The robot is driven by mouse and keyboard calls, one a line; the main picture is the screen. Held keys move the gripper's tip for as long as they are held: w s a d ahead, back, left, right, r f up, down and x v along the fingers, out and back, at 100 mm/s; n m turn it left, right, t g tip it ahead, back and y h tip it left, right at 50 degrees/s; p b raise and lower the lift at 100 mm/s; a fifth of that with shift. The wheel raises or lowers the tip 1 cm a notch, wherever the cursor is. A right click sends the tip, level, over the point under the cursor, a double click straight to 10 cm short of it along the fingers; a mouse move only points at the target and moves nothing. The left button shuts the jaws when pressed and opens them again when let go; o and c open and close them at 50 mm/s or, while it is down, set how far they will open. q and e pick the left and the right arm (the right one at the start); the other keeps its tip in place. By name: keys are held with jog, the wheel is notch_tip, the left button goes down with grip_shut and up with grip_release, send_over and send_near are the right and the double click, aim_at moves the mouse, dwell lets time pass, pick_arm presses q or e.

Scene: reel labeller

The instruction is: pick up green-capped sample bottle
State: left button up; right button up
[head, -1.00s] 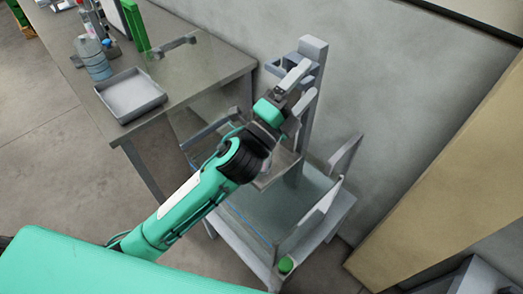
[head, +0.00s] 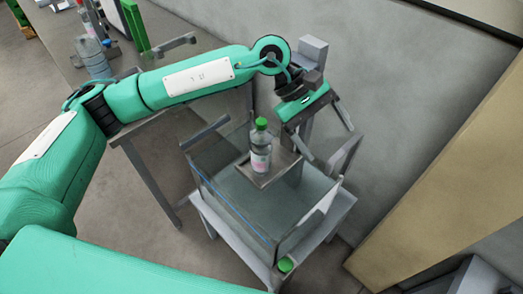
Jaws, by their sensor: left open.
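The green-capped sample bottle (head: 260,149) stands upright on a small metal plate (head: 281,166) in the middle of the clear-walled stand. It is clear with a pinkish-white label. My left gripper (head: 328,144) is open and empty. It is to the right of the bottle in the picture, its two fingers pointing down and to the right, apart from the bottle. My right gripper is not in view.
The clear-walled stand (head: 238,205) has a grey post behind the plate and a green button (head: 285,265) at its front corner. A metal table with another bottle (head: 93,58) is at upper left. A tan panel (head: 455,170) stands at right.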

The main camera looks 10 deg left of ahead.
pick_arm(q)
jog(key=w+a+m+t+y, duration=0.1)
jog(key=w+a+t+y, duration=0.1)
jog(key=w+a+y, duration=0.4)
jog(key=r+t+y, duration=0.1)
jog(key=r+y, duration=0.1)
send_over(262, 121)
jog(key=shift+m, duration=0.4)
jog(key=f, duration=0.2)
jog(key=f+p, duration=0.1)
jog(key=f, duration=0.2)
jog(key=f+p, duration=0.1)
jog(key=f, duration=0.2)
jog(key=shift+s+a, duration=0.15)
jog(key=shift+a, duration=0.15)
jog(key=shift+d+f+p, duration=0.1)
jog(key=shift+f+p, duration=0.35)
jog(key=shift+p, duration=0.1)
notch_tip(262, 121, down, 4)
jog(key=shift+d+r+p, duration=0.1)
jog(key=shift+r+p, duration=0.1)
jog(key=shift+p, duration=0.6)
jog(key=shift+f, duration=0.4)
jog(key=shift+w, duration=0.2)
grip_shut()
